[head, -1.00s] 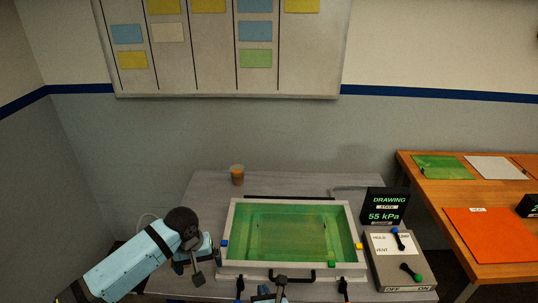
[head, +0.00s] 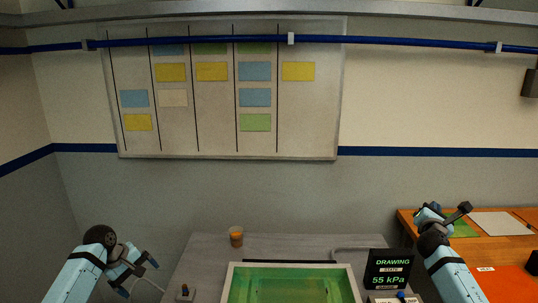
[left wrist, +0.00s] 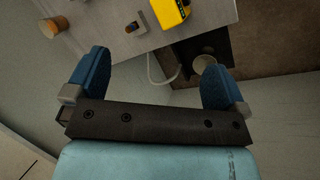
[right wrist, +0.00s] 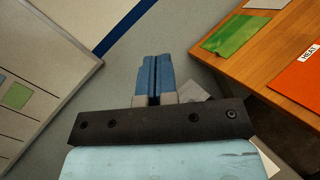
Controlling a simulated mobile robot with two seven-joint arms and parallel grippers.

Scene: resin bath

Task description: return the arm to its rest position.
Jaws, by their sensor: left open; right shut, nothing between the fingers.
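My left gripper (head: 138,274) is at the lower left of the head view, left of the grey bench. In the left wrist view its blue fingers (left wrist: 150,58) are wide apart with nothing between them. My right gripper (head: 452,212) is raised at the right of the head view, in front of the orange table's left end. In the right wrist view its fingers (right wrist: 154,62) are pressed together and empty. Both grippers look clear of all objects.
The grey bench (head: 203,258) holds the green resin bath (head: 290,286), an amber cup (head: 236,237) and a display (head: 388,268) reading "DRAWING 55 kPa". The orange table (head: 500,248) stands at right. A whiteboard (head: 210,125) hangs behind. A yellow device (left wrist: 170,12) shows in the left wrist view.

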